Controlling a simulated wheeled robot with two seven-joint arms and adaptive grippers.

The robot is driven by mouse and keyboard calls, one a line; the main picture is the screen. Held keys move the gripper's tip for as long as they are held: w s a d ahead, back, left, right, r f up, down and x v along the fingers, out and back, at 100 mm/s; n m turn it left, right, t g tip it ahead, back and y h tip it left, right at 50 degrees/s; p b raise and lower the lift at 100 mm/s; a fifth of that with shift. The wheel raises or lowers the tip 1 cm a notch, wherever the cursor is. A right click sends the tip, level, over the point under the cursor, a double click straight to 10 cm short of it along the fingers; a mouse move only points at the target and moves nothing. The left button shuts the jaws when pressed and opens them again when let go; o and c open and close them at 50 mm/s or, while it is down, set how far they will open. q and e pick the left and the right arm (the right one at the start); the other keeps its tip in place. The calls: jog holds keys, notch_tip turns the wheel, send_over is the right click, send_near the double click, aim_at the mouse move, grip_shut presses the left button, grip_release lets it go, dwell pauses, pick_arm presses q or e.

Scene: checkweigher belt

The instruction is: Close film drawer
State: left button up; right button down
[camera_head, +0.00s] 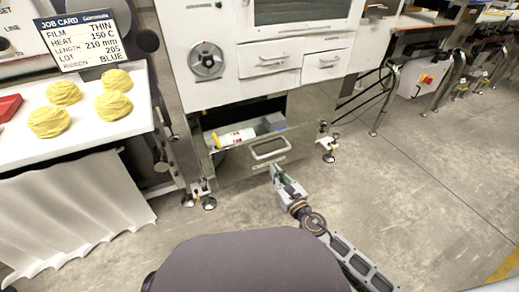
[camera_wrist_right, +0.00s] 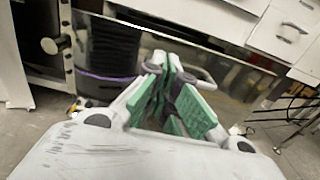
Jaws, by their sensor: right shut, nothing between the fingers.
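The film drawer (camera_head: 240,162) is a low metal drawer in the white machine. It stands pulled out, with a white roll with a yellow end (camera_head: 234,137) and a blue-grey box (camera_head: 275,121) inside. Its light handle (camera_head: 270,148) is on the front face. My right gripper (camera_head: 275,173) is shut and empty, just in front of the drawer face below the handle; I cannot tell if it touches. In the right wrist view, the green-padded fingers (camera_wrist_right: 168,88) are together, with part of the handle behind them. My left gripper is not in view.
Two small upper drawers (camera_head: 268,61) and a round knob (camera_head: 207,61) are on the machine above. A white table (camera_head: 90,132) with yellow bundles and a job card (camera_head: 83,40) stands at left. Machine feet (camera_head: 209,203) flank the drawer. The concrete floor (camera_head: 420,180) at right is clear.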

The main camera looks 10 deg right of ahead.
aim_at(256, 143)
jog(key=shift+w, duration=0.15)
